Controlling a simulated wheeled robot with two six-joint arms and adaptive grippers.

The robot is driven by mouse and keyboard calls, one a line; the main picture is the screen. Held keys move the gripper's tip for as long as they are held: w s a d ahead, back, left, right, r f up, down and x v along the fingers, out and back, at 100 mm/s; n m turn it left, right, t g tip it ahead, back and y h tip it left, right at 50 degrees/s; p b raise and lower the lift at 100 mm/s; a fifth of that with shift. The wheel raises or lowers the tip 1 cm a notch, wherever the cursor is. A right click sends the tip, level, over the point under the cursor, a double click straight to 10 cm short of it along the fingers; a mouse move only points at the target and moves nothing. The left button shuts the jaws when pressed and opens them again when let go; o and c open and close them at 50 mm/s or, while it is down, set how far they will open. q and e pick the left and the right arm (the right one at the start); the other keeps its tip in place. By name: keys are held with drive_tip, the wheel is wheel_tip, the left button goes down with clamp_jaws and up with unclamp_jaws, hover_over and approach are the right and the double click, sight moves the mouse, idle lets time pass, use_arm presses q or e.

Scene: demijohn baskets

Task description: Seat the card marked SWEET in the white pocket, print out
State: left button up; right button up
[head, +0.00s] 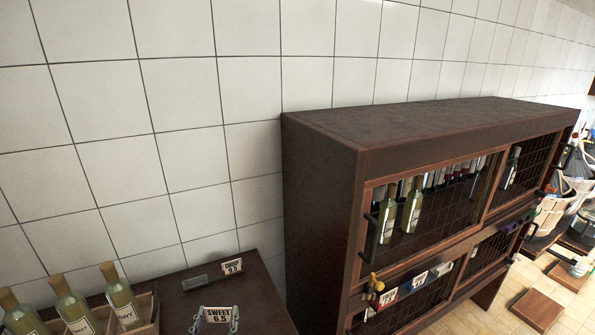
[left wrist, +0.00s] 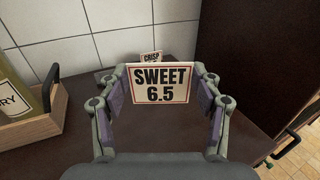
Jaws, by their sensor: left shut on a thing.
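The white card marked SWEET 6.5 (left wrist: 160,83) stands upright between the fingers of my left gripper (left wrist: 161,88), its print facing the wrist camera. The gripper is shut on the card's side edges. In the head view the card (head: 217,314) shows low in the picture, in front of the dark counter, print readable, with the fingertips of my left gripper (head: 216,320) at its sides. A pale, whitish pocket (head: 441,269) seems to sit on the cabinet's middle rail, right of a white card; it is too small to be sure. My right gripper is out of view.
A grey holder (head: 201,282) with a card reading CRISP (head: 232,267) lies on the dark counter (head: 258,300). A wooden crate of bottles (head: 150,305) stands left. The dark cabinet (head: 322,205) rises right, with handles and small cards (head: 388,297) on its rail.

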sight(225, 320)
use_arm(q)
drive_tip(key=shift+w+d+f+h, duration=0.1)
drive_tip(key=shift+w+d+h, duration=0.2)
drive_tip(key=shift+w+d, duration=0.2)
drive_tip(key=shift+s, duration=0.1)
drive_tip(key=shift+s, duration=0.1)
drive_tip(key=shift+s+d+f+m, duration=0.2)
drive_tip(key=shift+s+f+m, duration=0.1)
drive_tip(key=shift+s+f, duration=0.5)
drive_tip(key=shift+s+a+f, duration=0.25)
drive_tip(key=shift+s+f, duration=0.35)
drive_tip(key=shift+s, duration=0.05)
